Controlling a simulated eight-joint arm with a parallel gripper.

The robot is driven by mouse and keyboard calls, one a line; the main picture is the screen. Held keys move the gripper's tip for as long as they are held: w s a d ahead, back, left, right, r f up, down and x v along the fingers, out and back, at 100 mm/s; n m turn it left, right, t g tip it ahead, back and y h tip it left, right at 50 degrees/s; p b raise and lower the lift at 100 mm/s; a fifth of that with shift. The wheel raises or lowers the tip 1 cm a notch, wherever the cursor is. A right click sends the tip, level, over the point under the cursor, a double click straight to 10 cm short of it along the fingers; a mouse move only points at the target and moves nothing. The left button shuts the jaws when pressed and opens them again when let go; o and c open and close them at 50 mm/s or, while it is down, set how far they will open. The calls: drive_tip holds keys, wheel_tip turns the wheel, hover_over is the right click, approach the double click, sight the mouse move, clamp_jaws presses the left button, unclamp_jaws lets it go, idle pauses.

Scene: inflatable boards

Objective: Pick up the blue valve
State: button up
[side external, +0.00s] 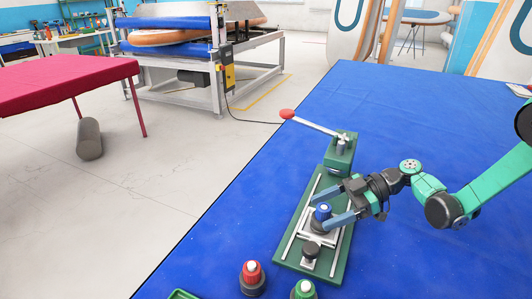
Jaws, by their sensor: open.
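The blue valve (323,210) stands upright on the metal plate of a green clamping fixture (341,246) on the blue table. My gripper (321,208) comes in from the right, low over the fixture. Its two blue-grey fingers are open, one on the far side and one on the near side of the blue valve. I cannot tell whether either finger touches it.
A red-topped valve (252,276) and a green-topped valve (304,290) stand at the front of the table. The fixture's lever with a red knob (287,114) sticks out at the back. A green tray edge (182,295) shows at the bottom.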

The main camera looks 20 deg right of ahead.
drive_tip(key=shift+x, duration=1.45)
clamp_jaws()
drive_tip(key=shift+r, duration=0.15)
